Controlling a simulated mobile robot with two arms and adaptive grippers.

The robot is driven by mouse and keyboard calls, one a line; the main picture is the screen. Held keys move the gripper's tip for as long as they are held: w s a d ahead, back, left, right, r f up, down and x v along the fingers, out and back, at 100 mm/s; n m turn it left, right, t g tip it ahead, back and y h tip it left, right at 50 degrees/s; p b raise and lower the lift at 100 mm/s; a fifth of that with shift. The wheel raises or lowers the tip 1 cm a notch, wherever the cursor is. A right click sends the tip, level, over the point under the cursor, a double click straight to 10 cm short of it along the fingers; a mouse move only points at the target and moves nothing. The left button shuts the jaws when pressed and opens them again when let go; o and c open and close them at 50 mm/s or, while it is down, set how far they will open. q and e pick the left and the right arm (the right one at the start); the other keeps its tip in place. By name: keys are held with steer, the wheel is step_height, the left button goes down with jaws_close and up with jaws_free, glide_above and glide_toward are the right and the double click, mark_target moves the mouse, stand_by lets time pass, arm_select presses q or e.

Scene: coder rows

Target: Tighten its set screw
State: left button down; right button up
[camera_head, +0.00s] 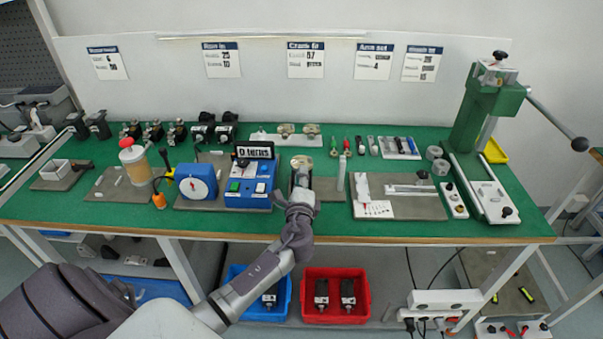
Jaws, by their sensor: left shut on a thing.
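My left gripper (301,165) reaches over the green bench (420,230), just right of the blue box with a display. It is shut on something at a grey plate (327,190). Its fingers and wrist hide most of what it holds. No set screw can be made out at this size. A green-handled tool (333,146) and a red-handled tool (346,147) stand behind the gripper, apart from it. Small dark coder-like parts (153,131) stand in a row at the back left. My right gripper is not in view.
A blue box (250,186) stands close left of the gripper, and a pale upright cylinder (341,173) close right. A measuring plate (400,205) lies farther right. A green lever press (485,110) stands at the right end. A red bin (335,294) sits below.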

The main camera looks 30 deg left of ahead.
arm_select(q)
steer(key=m+p, duration=0.1)
steer(key=m, duration=0.2)
steer(key=shift+s+d+f+p, duration=0.1)
steer(key=shift+p, duration=0.2)
steer(key=shift+f+m+p, duration=0.15)
steer(key=shift+m+p, duration=0.3)
steer(key=shift+m, duration=0.85)
steer(key=shift+f+m, duration=0.15)
steer(key=shift+m, duration=0.15)
steer(key=c, duration=1.3)
jaws_free()
steer(key=o, duration=0.3)
steer(key=shift+s, duration=0.1)
steer(key=shift+r, duration=0.25)
